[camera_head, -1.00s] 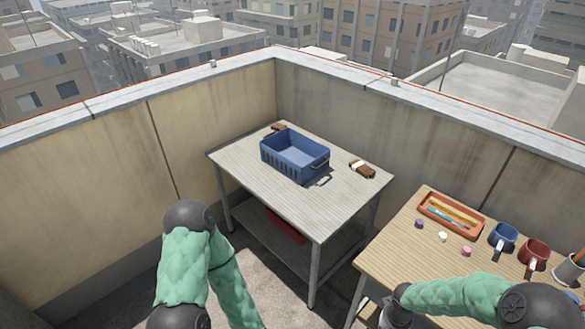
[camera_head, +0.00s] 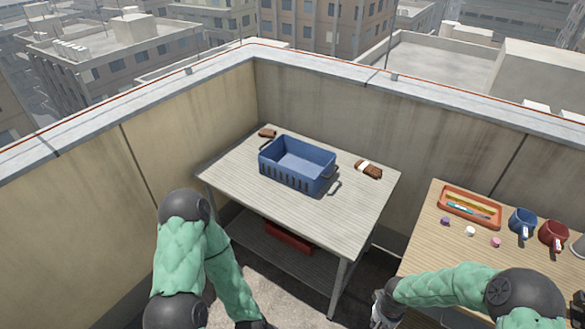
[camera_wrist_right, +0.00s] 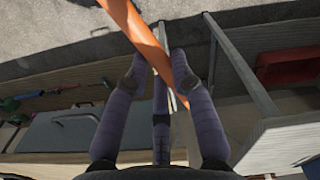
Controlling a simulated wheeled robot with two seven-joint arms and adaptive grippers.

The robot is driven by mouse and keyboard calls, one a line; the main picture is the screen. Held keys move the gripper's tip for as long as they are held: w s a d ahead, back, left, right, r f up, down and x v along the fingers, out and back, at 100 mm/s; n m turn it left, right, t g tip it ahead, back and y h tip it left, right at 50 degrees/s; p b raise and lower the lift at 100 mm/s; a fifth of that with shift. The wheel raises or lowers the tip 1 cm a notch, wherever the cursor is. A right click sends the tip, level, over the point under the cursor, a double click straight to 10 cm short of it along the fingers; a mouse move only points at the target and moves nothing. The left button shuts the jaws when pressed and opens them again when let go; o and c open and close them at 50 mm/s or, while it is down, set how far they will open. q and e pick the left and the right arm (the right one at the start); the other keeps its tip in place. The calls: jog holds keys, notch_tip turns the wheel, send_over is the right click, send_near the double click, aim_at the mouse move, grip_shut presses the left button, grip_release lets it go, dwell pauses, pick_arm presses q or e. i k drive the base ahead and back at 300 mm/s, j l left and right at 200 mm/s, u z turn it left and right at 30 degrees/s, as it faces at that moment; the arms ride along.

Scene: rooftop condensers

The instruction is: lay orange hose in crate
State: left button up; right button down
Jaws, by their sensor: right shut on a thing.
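The blue crate (camera_head: 284,176) stands on a grey slatted table in the head view. Its visible inside looks empty. My right gripper (camera_wrist_right: 157,72) is shut on the orange hose (camera_wrist_right: 140,32) in the right wrist view. The hose runs from the top edge down between the fingers. Its ends are not clear. In the head view my right gripper (camera_head: 384,310) shows only partly at the lower edge, in front of and to the right of the crate's table, and the hose is not visible there. My left arm hangs at the lower left, with its gripper out of the frame.
The grey table (camera_head: 235,177) has brushes (camera_head: 368,169) beside the crate and a red item (camera_head: 288,238) on its lower shelf. A wooden bench (camera_head: 425,245) at right holds an orange tray (camera_head: 443,205), a blue mug (camera_head: 522,221) and a red mug (camera_head: 553,236). Parapet walls close the corner.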

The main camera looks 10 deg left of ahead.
aim_at(306, 171)
jog(key=i+j+z, duration=0.15)
jog(key=j+z, duration=0.15)
jog(key=j, duration=0.95)
jog(key=j+z, duration=0.3)
jog(key=j, duration=0.95)
